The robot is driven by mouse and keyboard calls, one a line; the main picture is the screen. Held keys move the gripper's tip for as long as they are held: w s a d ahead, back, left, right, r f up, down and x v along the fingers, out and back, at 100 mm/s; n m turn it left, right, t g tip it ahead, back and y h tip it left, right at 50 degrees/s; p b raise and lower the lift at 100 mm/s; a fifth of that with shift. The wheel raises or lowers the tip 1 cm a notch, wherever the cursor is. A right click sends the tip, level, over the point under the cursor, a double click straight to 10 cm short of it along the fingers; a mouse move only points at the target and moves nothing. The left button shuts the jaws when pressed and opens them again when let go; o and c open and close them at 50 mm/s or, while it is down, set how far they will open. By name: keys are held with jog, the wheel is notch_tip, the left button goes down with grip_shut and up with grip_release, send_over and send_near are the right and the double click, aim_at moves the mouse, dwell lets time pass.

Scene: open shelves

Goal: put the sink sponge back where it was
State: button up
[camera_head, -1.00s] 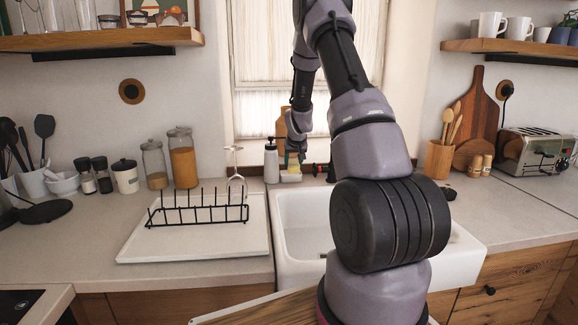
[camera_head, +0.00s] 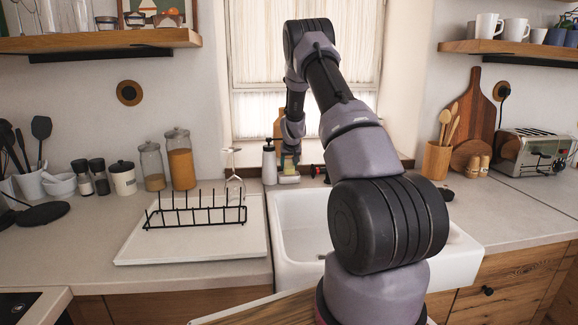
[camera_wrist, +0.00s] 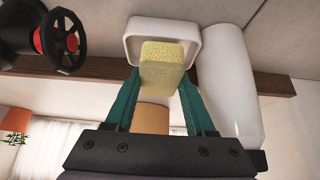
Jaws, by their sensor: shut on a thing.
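My gripper (camera_wrist: 160,78) has its teal fingers shut on the yellow sponge (camera_wrist: 163,58), one finger on each side. In the wrist view the sponge overlaps a small white dish (camera_wrist: 133,40); whether it touches the dish floor cannot be told. In the head view my gripper (camera_head: 290,154) points down at the back of the counter behind the sink. The sponge (camera_head: 289,170) shows small there, just above the white dish (camera_head: 289,180).
A white soap bottle (camera_head: 269,163) stands close beside the dish, and also shows in the wrist view (camera_wrist: 228,85). A black tap part with a red ring (camera_wrist: 58,42) is on the dish's other side. The white sink (camera_head: 300,235) and drying rack (camera_head: 196,215) lie in front.

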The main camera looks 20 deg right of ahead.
jog(key=shift+f, duration=0.2)
jog(key=shift+f, duration=0.25)
jog(key=o, duration=1.2)
jog(key=shift+f, duration=0.1)
